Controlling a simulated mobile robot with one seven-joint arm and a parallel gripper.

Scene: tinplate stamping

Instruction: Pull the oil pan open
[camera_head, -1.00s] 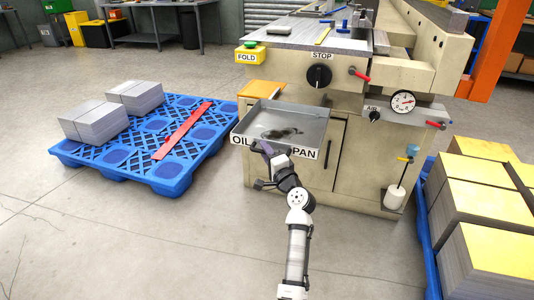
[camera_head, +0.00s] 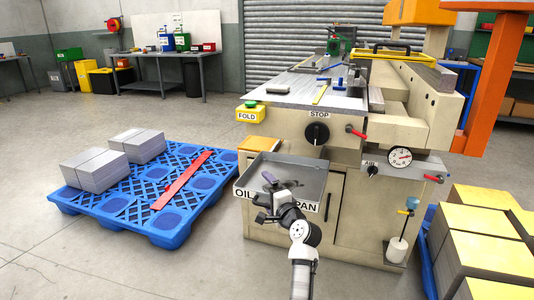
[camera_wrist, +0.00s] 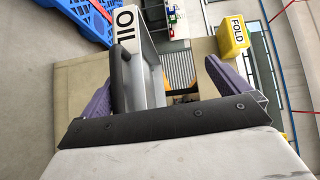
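The oil pan (camera_head: 314,180) is a grey metal tray that stands out from the front of the beige machine, with its inside and a dark patch of oil showing. Its white front label shows in the head view, partly hidden by my gripper (camera_head: 268,190), which is at the pan's front. In the wrist view the pan (camera_wrist: 152,70) lies beyond my gripper (camera_wrist: 165,88), whose purple fingers are wide apart. The dark handle (camera_wrist: 122,75) is close to the left finger, on its inner side. I cannot tell whether they touch.
The machine carries a stop knob (camera_head: 317,133), a yellow fold box (camera_head: 250,114) and a pressure gauge (camera_head: 399,157). A blue pallet (camera_head: 110,213) with metal stacks and a red bar is at left. Another loaded pallet (camera_head: 430,275) is at right. Floor between is free.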

